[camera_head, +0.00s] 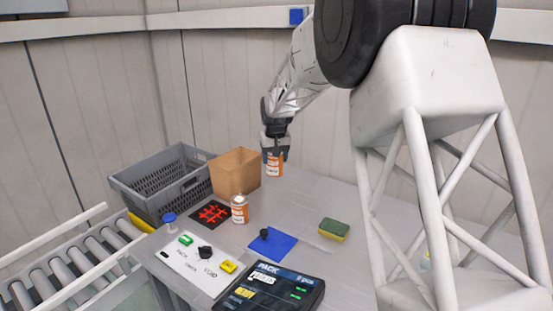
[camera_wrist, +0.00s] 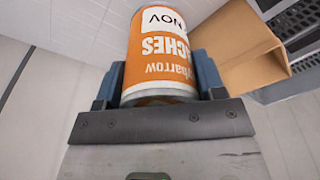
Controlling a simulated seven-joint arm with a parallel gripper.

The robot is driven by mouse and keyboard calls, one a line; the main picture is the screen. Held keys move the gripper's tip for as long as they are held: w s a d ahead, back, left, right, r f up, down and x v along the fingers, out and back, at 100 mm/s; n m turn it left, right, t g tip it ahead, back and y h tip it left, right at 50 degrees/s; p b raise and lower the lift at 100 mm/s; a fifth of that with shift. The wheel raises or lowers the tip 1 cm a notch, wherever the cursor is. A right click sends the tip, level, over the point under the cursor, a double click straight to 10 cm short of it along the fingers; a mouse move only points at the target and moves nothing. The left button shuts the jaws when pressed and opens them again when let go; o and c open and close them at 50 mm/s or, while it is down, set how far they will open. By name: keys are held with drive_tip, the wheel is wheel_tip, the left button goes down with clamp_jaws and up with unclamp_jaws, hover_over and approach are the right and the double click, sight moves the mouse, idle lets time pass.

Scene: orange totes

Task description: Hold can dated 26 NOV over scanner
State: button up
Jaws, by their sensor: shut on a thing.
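My gripper (camera_head: 275,146) is shut on an orange can (camera_head: 274,166) with a white label and holds it above the table, to the right of the cardboard box. In the wrist view the held can (camera_wrist: 158,55) sits between the two fingers of my gripper (camera_wrist: 157,82). Its print reads upside down, with "NOV" on the white patch; the day number is out of view. The scanner (camera_head: 211,213), a black square with a glowing red grid, lies on the table, lower left of the held can.
A cardboard box (camera_head: 235,172) stands behind the scanner, beside a grey crate (camera_head: 165,190). It also shows in the wrist view (camera_wrist: 238,45). A blue mat (camera_head: 272,246), green-yellow sponge (camera_head: 333,229), white button panel (camera_head: 195,262) and dark screen (camera_head: 270,287) lie nearer. A roller conveyor (camera_head: 70,270) is left.

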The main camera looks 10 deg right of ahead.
drive_tip(key=shift+w+a+r+n, duration=0.15)
drive_tip(key=shift+w+a+n, duration=0.2)
drive_tip(key=shift+a, duration=0.25)
drive_tip(key=w+a+r+n, duration=0.1)
drive_tip(key=w+a+n, duration=0.15)
drive_tip(key=a, duration=0.35)
drive_tip(key=w+a+r+n+y, duration=0.1)
drive_tip(key=a+n, duration=0.3)
drive_tip(key=a, duration=0.2)
drive_tip(key=w+a+r+n, duration=0.1)
drive_tip(key=w+a+n, duration=0.1)
drive_tip(key=a+n, duration=0.3)
drive_tip(key=s+a+f+n+g, duration=0.1)
drive_tip(key=s+a+f+n, duration=0.2)
drive_tip(key=s+a+f, duration=0.2)
wheel_tip(320, 180, down, 2)
drive_tip(key=shift+s+a+n+g+y, duration=0.3)
drive_tip(key=shift+a+y, duration=0.1)
drive_tip(key=shift+a, duration=0.1)
drive_tip(key=shift+f, duration=0.15)
wheel_tip(320, 180, down, 8)
drive_tip(key=shift+w+f, duration=0.1)
drive_tip(key=shift+r, duration=2.25)
